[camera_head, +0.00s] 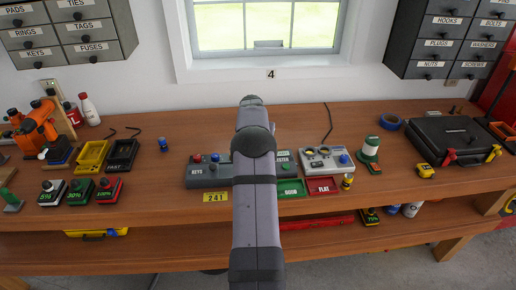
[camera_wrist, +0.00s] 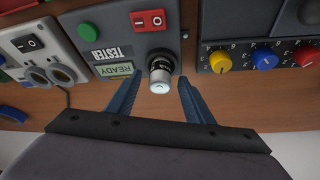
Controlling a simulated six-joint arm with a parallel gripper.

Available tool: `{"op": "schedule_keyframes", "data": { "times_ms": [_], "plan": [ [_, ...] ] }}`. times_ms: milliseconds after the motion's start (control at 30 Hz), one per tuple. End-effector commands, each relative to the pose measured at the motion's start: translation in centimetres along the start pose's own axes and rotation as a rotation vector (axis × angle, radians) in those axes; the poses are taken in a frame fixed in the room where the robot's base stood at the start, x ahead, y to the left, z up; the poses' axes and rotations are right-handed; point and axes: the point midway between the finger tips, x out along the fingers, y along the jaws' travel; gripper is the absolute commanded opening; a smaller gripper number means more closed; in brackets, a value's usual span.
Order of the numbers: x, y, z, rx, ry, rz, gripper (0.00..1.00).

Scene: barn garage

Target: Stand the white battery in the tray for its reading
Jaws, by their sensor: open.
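A short cylinder with a white and silver body, a dark band and a bright pale end, seemingly the white battery (camera_wrist: 160,76), stands at the tester's edge in the wrist view. Whether it sits in a socket is unclear. My gripper (camera_wrist: 160,82) is open, one blue-grey finger on each side of it, with visible gaps. The tester (camera_wrist: 125,40) has a READY display, a green button and a red switch. In the head view, my arm hides the gripper, the battery and part of the tester (camera_head: 283,160). A green tray (camera_head: 291,187) and a red FLAT tray (camera_head: 322,186) lie in front.
A knob unit (camera_wrist: 258,58) and a socketed unit (camera_wrist: 38,60) flank the tester. A yellow battery (camera_head: 347,182) stands right of the FLAT tray; a blue one (camera_head: 163,145) stands left. A black case (camera_head: 452,138) is at right. The bench between is partly clear.

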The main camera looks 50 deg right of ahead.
Motion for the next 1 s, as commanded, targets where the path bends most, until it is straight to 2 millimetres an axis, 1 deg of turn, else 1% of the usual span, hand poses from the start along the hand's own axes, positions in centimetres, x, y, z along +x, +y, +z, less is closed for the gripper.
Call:
{"op": "schedule_keyframes", "data": {
  "times_ms": [100,333,367,400,467,500,533,567,867,1000],
  "plan": [
    [0.4,0.0,0.0,0.000,0.000,0.000,0.47],
    [0.5,0.0,0.0,0.000,0.001,0.000,0.47],
    [0.5,0.0,0.0,0.000,0.001,0.000,0.42],
    [0.5,0.0,0.0,0.000,0.001,0.000,0.33],
    [0.5,0.0,0.0,0.000,0.001,0.000,0.18],
    [0.5,0.0,0.0,0.000,0.001,0.000,0.09],
    [0.5,0.0,0.0,0.000,0.000,0.000,0.02],
    [0.5,0.0,0.0,0.000,0.000,0.000,0.00],
    [0.3,0.0,-0.1,0.000,0.003,-0.001,0.00],
    [-0.5,0.0,-0.6,0.001,0.006,-0.002,0.00]
  ]
}}
